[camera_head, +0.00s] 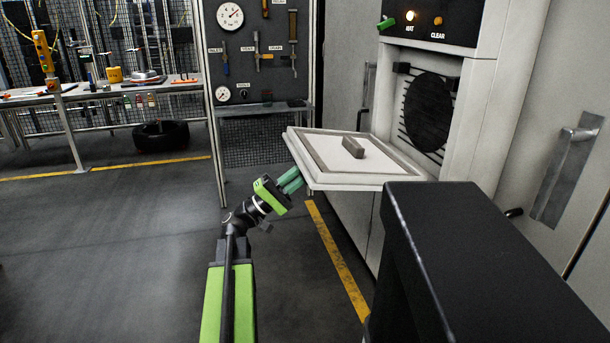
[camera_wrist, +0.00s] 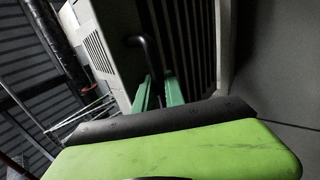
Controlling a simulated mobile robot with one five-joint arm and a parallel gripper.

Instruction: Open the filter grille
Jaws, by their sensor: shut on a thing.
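The filter grille (camera_head: 378,160) is a pale panel swung down to about level. It sticks out from the cabinet below a square opening with a dark round filter (camera_head: 428,112). Its inner face, with a raised block (camera_head: 353,147), is turned up. My gripper (camera_head: 292,180) reaches the panel's outer left edge from below. In the wrist view its green fingers (camera_wrist: 158,88) are shut on a dark bent handle (camera_wrist: 148,52) in front of dark slats (camera_wrist: 183,40). The head view hides the handle and the panel's underside.
A control panel (camera_head: 440,20) with a lit button and a green knob is above the opening. A black block-like body (camera_head: 490,260) fills the lower right. A tool board (camera_head: 262,50) and workbench (camera_head: 100,90) stand at the left.

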